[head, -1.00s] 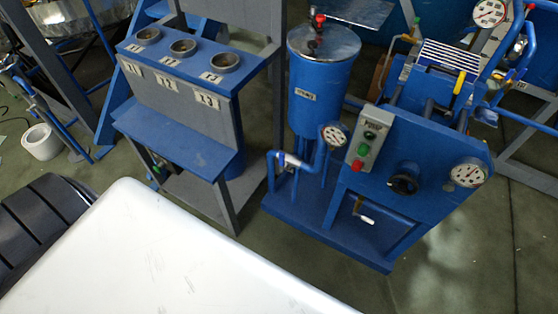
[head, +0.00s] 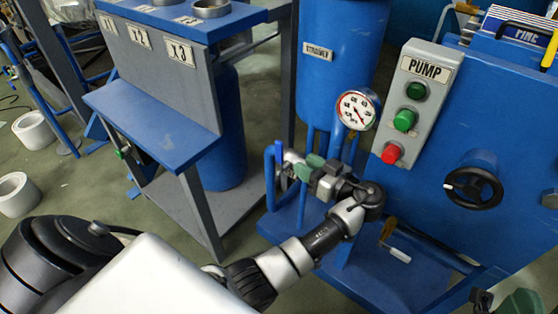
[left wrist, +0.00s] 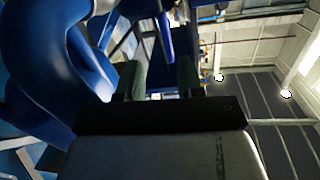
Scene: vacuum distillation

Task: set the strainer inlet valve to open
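The strainer (head: 330,75) is a blue upright cylinder with a label plate. Low in front of it is blue pipework with a pale metal fitting, apparently the inlet valve (head: 291,157), and a blue upright piece (head: 279,152) beside it. My left gripper (head: 308,167) is just right of this fitting, its green fingers pointing at it and partly hiding it. In the left wrist view the fingers (left wrist: 161,78) are apart, with a blue bar (left wrist: 165,38) beyond the gap; contact is unclear. Part of my right gripper (head: 505,302) shows at the lower right edge; its opening is unclear.
A pressure gauge (head: 356,110) stands just above my left gripper. To the right are the pump button box (head: 410,105) and a black handwheel (head: 473,187) on a blue panel. A blue bench (head: 165,130) with numbered labels stands left.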

